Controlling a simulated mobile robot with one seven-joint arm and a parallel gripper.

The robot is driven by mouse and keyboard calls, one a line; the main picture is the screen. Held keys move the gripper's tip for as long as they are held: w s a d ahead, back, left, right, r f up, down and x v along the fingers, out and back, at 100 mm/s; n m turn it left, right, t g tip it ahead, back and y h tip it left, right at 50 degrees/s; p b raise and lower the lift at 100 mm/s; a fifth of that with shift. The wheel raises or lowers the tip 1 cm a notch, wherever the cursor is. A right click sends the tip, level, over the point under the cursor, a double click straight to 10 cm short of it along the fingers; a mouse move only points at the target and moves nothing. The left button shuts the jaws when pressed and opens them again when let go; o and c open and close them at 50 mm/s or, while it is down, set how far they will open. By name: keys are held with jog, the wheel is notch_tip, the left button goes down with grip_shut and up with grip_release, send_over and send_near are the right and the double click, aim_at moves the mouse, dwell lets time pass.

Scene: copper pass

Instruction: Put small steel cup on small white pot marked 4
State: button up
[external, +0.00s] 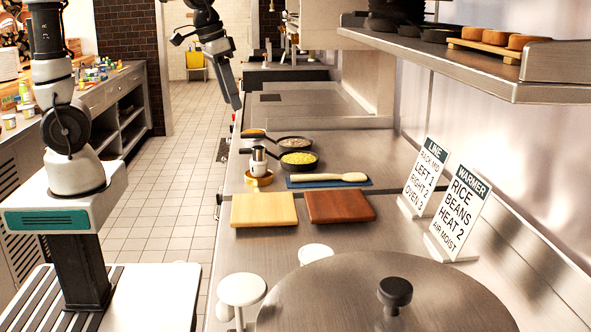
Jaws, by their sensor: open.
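A small steel cup (258,154) stands upright on the counter's left side, and it appears to rest on top of a small white pot (259,169). The pot sits in or just behind a shallow brass-coloured dish (259,182). No number on the pot can be read from here. My gripper (235,104) hangs pointing down, above and to the left of the cup in the picture, clear of it and with nothing seen in it. Its fingers overlap from this side.
Two dark pans, one with yellow-green food (299,158), stand right of the cup. Two boards (263,209) lie nearer. Signs (460,215) stand at right, under a steel shelf (450,60). A large lid (380,300) fills the front.

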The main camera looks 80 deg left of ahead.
jog(key=s+d+r+m+t+h, duration=0.1)
jog(key=s+d+m+t, duration=0.1)
jog(key=s+d, duration=1)
jog(key=shift+s+r+m+t, duration=0.15)
jog(key=shift+s+m+t, duration=0.2)
jog(key=shift+m, duration=0.45)
jog(key=shift+o, duration=0.4)
jog(key=shift+d, duration=0.1)
